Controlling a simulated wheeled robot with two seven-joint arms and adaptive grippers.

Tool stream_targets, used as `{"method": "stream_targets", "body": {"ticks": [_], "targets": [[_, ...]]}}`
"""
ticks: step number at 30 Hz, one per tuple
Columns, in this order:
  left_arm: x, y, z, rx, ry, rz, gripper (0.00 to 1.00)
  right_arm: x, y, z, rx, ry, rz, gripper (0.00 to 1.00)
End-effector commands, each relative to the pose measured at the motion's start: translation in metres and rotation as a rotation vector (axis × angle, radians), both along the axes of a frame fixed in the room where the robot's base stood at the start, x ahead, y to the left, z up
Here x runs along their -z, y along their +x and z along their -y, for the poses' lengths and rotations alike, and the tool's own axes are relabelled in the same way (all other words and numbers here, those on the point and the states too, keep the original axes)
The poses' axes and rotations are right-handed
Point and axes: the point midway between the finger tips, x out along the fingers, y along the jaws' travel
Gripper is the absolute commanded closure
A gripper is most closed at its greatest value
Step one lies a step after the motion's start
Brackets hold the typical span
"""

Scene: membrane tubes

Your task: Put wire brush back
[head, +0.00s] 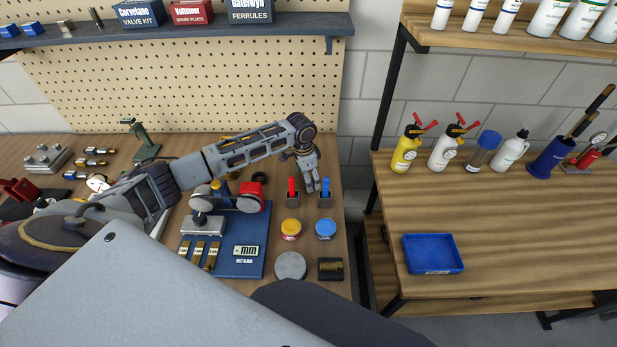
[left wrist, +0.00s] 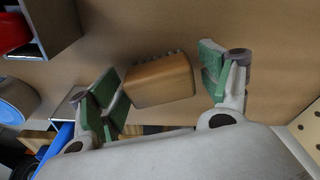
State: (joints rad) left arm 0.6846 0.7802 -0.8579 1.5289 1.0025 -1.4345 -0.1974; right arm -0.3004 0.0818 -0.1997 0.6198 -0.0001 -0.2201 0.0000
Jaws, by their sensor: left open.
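My left gripper (head: 308,182) is over the back right part of the workbench, next to the red-handled (head: 292,190) and blue-handled (head: 325,190) items. In the left wrist view its green-padded fingers (left wrist: 162,92) are spread wide. A brown block with a row of short bristle-like points along its top edge, which looks like the wire brush (left wrist: 160,80), shows between the fingers. Clear gaps show on both sides of it. I cannot tell its height above the brown surface. I cannot make the brush out in the head view. My right gripper is not in view.
A blue board (head: 228,268) with fittings and a gauge lies left of a yellow tin (head: 291,229) and a blue tin (head: 325,228). A pegboard (head: 180,85) stands behind. A separate table at right holds bottles and a blue tray (head: 433,254).

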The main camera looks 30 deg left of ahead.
Motion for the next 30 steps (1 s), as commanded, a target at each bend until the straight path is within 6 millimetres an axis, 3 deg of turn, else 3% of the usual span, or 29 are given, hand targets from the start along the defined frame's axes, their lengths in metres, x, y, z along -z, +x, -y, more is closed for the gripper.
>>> {"method": "stream_targets", "body": {"ticks": [8,24,30], "targets": [[-0.019,-0.001,-0.001,0.000,-0.001,0.002,0.22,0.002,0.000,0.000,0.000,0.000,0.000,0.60],[-0.095,-0.008,-0.007,0.000,0.000,0.003,0.22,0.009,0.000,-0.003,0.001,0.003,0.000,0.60],[-0.114,-0.010,-0.008,-0.001,-0.001,0.001,0.22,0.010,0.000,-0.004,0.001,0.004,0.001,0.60]]}}
